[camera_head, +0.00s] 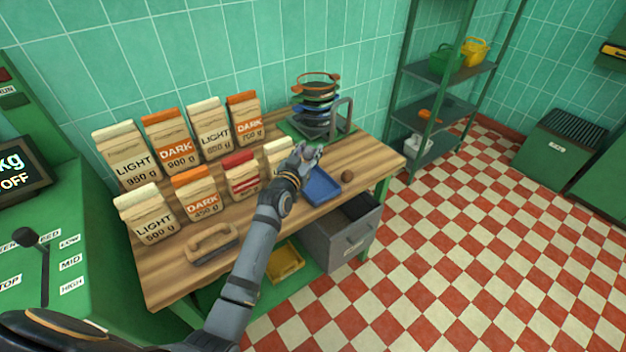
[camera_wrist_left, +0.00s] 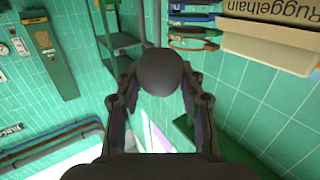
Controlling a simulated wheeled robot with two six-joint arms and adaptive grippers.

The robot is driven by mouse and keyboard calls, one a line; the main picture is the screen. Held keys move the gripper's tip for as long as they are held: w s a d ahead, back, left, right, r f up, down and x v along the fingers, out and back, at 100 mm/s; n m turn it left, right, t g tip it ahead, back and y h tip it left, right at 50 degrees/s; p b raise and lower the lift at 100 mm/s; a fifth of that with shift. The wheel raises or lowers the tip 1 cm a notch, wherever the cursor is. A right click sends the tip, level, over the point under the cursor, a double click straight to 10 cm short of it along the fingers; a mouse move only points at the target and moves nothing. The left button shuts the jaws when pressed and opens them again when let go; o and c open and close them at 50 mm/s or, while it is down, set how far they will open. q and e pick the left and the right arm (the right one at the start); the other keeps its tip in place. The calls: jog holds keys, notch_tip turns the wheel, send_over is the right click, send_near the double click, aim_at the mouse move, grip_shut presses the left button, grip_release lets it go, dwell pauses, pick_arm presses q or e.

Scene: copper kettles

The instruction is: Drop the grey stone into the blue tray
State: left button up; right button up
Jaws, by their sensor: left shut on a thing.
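My left gripper (camera_head: 306,153) reaches over the wooden table, above and just behind the blue tray (camera_head: 322,187). In the left wrist view it is shut on the grey stone (camera_wrist_left: 163,72), a dark rounded lump between the two fingertips. In the head view the gripper's hand mostly hides the stone. The blue tray is shallow and lies near the table's front right edge; the hand and wrist cover part of its left side. My right gripper is not in view.
A brown round lump (camera_head: 347,176) lies right of the tray. Several coffee bags stand in two rows at the left, one small bag (camera_head: 279,152) close behind my wrist. A rack of stacked pans (camera_head: 317,105) stands behind the hand. An open grey drawer (camera_head: 345,236) juts out below the tray.

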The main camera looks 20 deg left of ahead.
pick_arm(q)
notch_tip(320, 180, down, 6)
jog(key=b, duration=0.5)
jog(key=shift+r, duration=0.1)
jog(key=o, duration=1.3)
jog(key=s, duration=0.8)
jog(key=s+a, duration=0.1)
jog(key=s, duration=0.3)
jog(key=shift+r, duration=0.3)
jog(key=shift+f, duration=0.1)
